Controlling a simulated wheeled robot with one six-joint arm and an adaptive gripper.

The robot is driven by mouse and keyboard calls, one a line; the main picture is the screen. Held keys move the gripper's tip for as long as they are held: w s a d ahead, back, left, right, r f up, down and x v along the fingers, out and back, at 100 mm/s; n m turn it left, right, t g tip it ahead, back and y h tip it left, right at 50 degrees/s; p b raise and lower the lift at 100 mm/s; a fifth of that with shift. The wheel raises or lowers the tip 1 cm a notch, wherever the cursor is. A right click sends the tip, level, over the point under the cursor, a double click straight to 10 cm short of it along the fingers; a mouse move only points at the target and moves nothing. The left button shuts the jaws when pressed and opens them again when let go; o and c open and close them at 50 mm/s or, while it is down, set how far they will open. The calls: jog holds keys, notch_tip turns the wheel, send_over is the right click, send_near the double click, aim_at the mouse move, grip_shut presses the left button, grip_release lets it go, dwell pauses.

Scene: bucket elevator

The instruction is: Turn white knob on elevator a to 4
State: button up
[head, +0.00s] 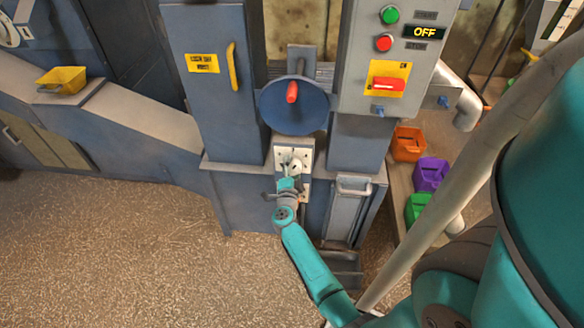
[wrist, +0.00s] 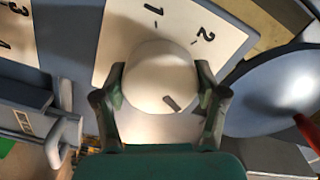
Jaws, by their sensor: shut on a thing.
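In the wrist view the white knob (wrist: 155,78) is round, with a short dark mark on its lower right part. It sits on a pale dial plate (wrist: 190,25) where the numerals 1 and 2 show above it. My gripper (wrist: 160,90) has one finger on each side of the knob and is shut on it. In the head view my gripper (head: 290,182) is at the pale plate (head: 280,153) on the front of the blue elevator housing (head: 245,185). The knob is too small there to read its setting. The lower part of the dial is hidden by my gripper.
A blue wheel (head: 274,109) with a red handle (head: 292,92) is just above the plate. A grey control box (head: 350,60) reads OFF and carries a red switch (head: 389,84). A latch-like handle (head: 354,184) is to the right. Orange (head: 408,144), purple (head: 430,174) and green (head: 416,207) buckets stand farther right.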

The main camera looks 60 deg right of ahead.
jog(key=m, duration=0.5)
jog(key=shift+m, duration=0.4)
dwell(0.4)
jog(key=o, duration=1.1)
jog(key=shift+o, duration=0.2)
jog(key=v, duration=1.2)
jog(key=shift+f, duration=0.1)
